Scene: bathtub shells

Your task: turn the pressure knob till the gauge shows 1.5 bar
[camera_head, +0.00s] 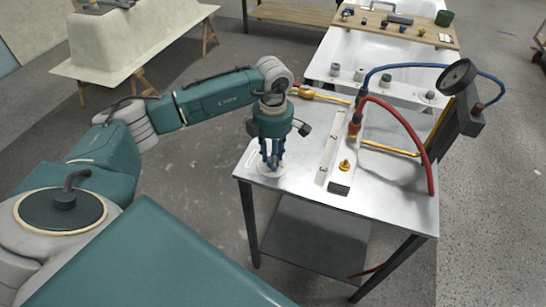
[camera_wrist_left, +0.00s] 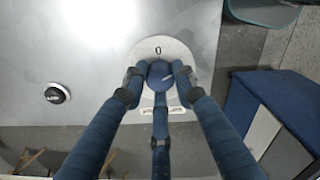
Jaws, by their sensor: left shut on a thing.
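The pressure knob (camera_wrist_left: 160,72) is blue and round, with a pale pointer line, on a white dial plate (camera_wrist_left: 146,50) marked 0. In the head view the plate (camera_head: 266,171) lies at the left corner of the metal table, and the knob is hidden by my fingers. My left gripper (camera_head: 272,163) points down over it. In the left wrist view my left gripper (camera_wrist_left: 159,80) has its blue fingers closed around the knob. The round black gauge (camera_head: 457,77) stands at the table's right side; its needle is too small to read. My right gripper is not in view.
The metal table (camera_head: 390,197) carries a numbered strip (camera_head: 327,160), a brass fitting (camera_head: 345,165), a red hose (camera_head: 425,150) and a blue hose (camera_head: 400,67). A white bathtub shell (camera_head: 370,48) with a wooden board (camera_head: 425,37) stands behind. A black round part (camera_wrist_left: 57,93) lies left of the knob.

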